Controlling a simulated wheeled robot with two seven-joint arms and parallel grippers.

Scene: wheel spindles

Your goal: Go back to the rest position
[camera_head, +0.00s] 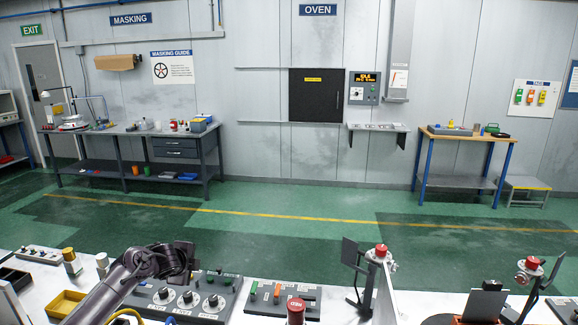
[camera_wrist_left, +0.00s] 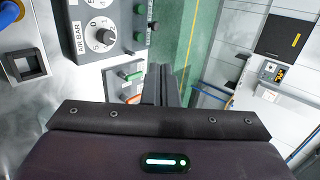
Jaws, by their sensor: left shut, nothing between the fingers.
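My left arm (camera_head: 108,295) comes in from the lower left in the head view, over the white bench. Its dark left gripper (camera_head: 186,262) is above the back part of a grey control panel. In the left wrist view the two dark fingers (camera_wrist_left: 160,85) are together, with nothing visible between them. The gripper is beside the panel's AIR BAR dial (camera_wrist_left: 103,34) and green switches, and the green floor shows beyond the fingers. My right gripper is not in view.
Grey control panels (camera_head: 180,303) with dials and switches stand on the bench. A red knob (camera_head: 296,309) rises at front centre. Two red-topped fixtures (camera_head: 381,250) (camera_head: 531,264) stand to the right. A yellow tray (camera_head: 66,304) lies at left. Open green floor (camera_head: 290,245) separates the bench from the wall tables.

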